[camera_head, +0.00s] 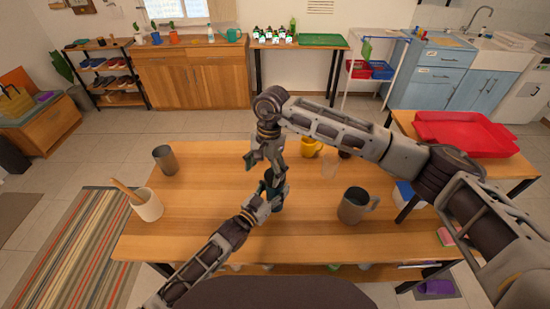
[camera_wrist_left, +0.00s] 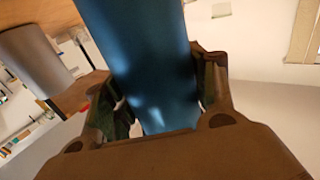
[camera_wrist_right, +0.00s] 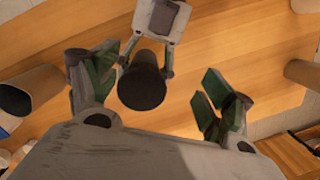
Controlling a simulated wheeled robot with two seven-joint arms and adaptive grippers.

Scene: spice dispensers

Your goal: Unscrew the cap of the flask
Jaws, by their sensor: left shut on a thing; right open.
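The flask (camera_head: 271,190) is dark blue-teal and stands at the middle of the wooden table. My left gripper (camera_head: 267,198) is shut around its body; in the left wrist view the blue flask (camera_wrist_left: 140,60) fills the space between the fingers. My right gripper (camera_head: 266,160) is above the flask, open and empty. In the right wrist view its green-padded fingers (camera_wrist_right: 160,92) are spread, and the dark round cap (camera_wrist_right: 142,87) shows from above between them, closer to the left finger.
A dark mug (camera_head: 355,205) stands right of the flask. A yellow mug (camera_head: 311,147) and a clear glass (camera_head: 330,166) stand behind it. A grey cup (camera_head: 165,160) and a white holder with a wooden utensil (camera_head: 147,205) are at the left. The table's left middle is clear.

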